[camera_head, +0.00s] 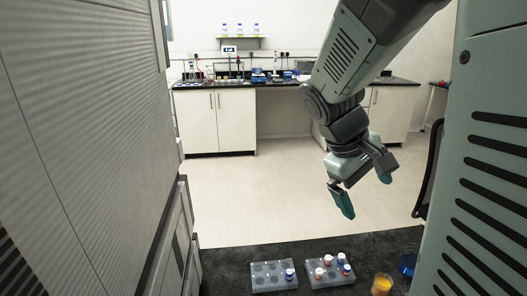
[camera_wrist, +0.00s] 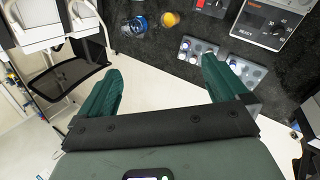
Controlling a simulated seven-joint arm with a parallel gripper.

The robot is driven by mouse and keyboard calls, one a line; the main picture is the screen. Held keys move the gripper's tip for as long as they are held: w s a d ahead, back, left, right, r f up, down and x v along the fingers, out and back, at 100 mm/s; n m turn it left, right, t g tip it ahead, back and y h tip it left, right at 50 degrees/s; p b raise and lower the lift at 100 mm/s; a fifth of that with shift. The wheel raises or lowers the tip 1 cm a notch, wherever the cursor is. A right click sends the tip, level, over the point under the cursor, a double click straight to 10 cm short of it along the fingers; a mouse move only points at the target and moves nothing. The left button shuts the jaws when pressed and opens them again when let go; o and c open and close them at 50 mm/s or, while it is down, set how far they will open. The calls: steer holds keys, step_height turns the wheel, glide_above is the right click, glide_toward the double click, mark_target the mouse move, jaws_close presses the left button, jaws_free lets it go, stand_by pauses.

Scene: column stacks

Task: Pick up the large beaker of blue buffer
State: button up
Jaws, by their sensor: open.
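The beaker of blue buffer (camera_head: 407,264) stands at the right end of the dark bench in the head view, partly hidden by a green body panel. It also shows as a blue round shape in the wrist view (camera_wrist: 139,23), near the top, left of the orange beaker. My gripper (camera_head: 363,188) is open and empty, in the air above and beyond the bench. In the wrist view its two green fingers (camera_wrist: 162,66) are wide apart, with nothing between them. The blue beaker lies beyond the fingertips in that view.
A beaker of orange liquid (camera_head: 381,285) stands close to the blue one. A left rack (camera_head: 263,283) and a right rack (camera_head: 321,283) hold small capped vials. Boxy instruments (camera_wrist: 268,22) stand at the top right of the wrist view. A dark chair (camera_wrist: 72,82) is at the left.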

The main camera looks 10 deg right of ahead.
steer(key=w+d+f+n+g+h, duration=0.1)
steer(key=w+d+f+n+h, duration=0.2)
steer(key=d+f, duration=0.35)
steer(key=w+d+f+n+g+h, duration=0.1)
steer(key=w+d+f+n+g, duration=0.1)
steer(key=w+d+f, duration=0.45)
steer(key=n+t+h, duration=0.1)
steer(key=n+h, duration=0.3)
steer(key=n, duration=0.3)
glide_toward(405, 259)
steer(key=shift+x, duration=1.2)
steer(key=x, duration=0.4)
steer(key=shift+d+f, duration=0.2)
steer(key=shift+d, duration=0.15)
steer(key=shift+w+x, duration=0.2)
steer(key=shift+x, duration=2.95)
steer(key=shift+r, duration=0.1)
steer(key=c, duration=1.1)
steer(key=shift+r, duration=0.15)
